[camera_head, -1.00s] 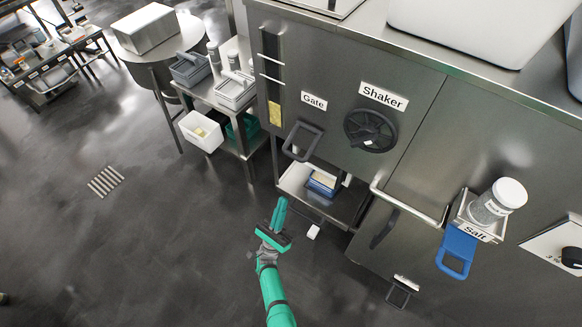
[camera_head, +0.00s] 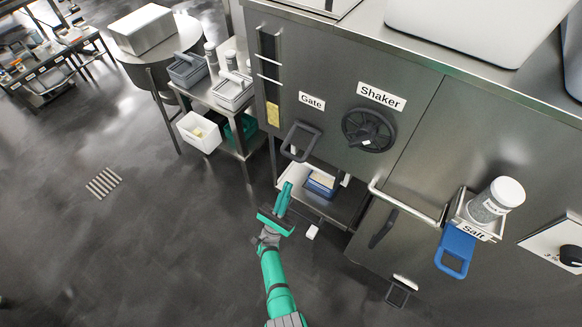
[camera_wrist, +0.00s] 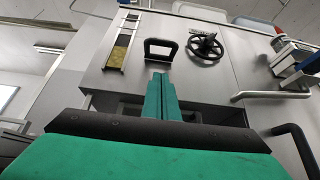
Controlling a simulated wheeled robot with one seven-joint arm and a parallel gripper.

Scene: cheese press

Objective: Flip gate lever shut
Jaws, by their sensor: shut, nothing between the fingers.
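The gate lever (camera_head: 301,141) is a dark loop handle on the steel machine front, below the "Gate" label (camera_head: 312,101). In the head view it hangs down and to the left from the panel. In the wrist view the lever (camera_wrist: 160,43) stands straight beyond my fingertips. My gripper (camera_head: 286,187) is green, with its fingers together and empty. It is below the lever in the head view, with a gap between them. It also shows in the wrist view (camera_wrist: 160,80), its tips just under the lever and apparently apart from it.
The Shaker wheel (camera_head: 369,130) is right of the lever. Below is a shelf with a blue-edged tray (camera_head: 321,186). A bar handle (camera_head: 407,207) and the Salt holder with its blue handle (camera_head: 455,250) are farther right. A cart with bins (camera_head: 235,92) stands left. Open floor lies at left.

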